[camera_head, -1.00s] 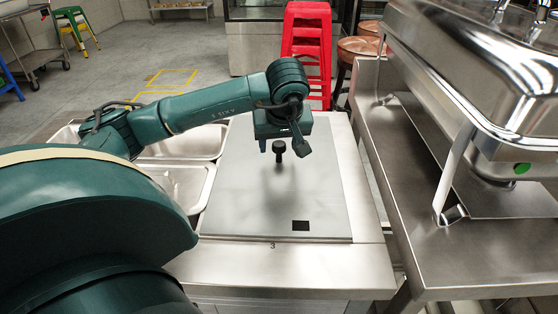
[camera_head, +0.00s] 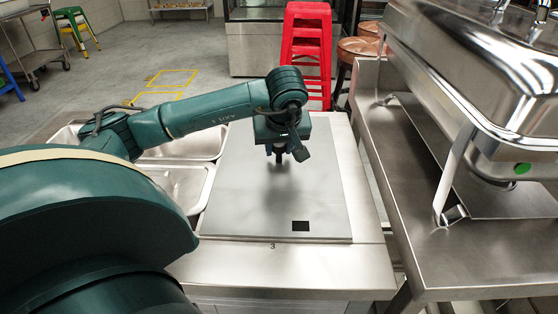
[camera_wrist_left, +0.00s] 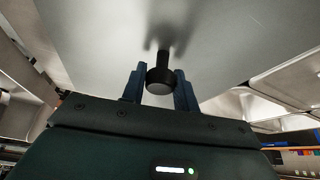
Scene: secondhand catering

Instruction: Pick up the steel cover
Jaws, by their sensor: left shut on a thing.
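The steel cover (camera_head: 245,200) is a flat grey sheet with a black knob and a small black rectangle near its front edge. It lies on the steel counter beside the sink basins. My left gripper (camera_head: 279,155) is over the cover, its fingers down around the knob and shut on it. In the left wrist view the black knob (camera_wrist_left: 160,78) stands between the two blue fingers of my left gripper (camera_wrist_left: 160,88), with the grey cover (camera_wrist_left: 215,40) behind it. My right gripper does not show.
Steel basins (camera_head: 183,183) lie left of the cover. A large chafing dish (camera_head: 480,70) stands on a steel table (camera_head: 480,265) to the right, with a narrow gap between table and counter. Red stools (camera_head: 306,50) stand behind on the floor.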

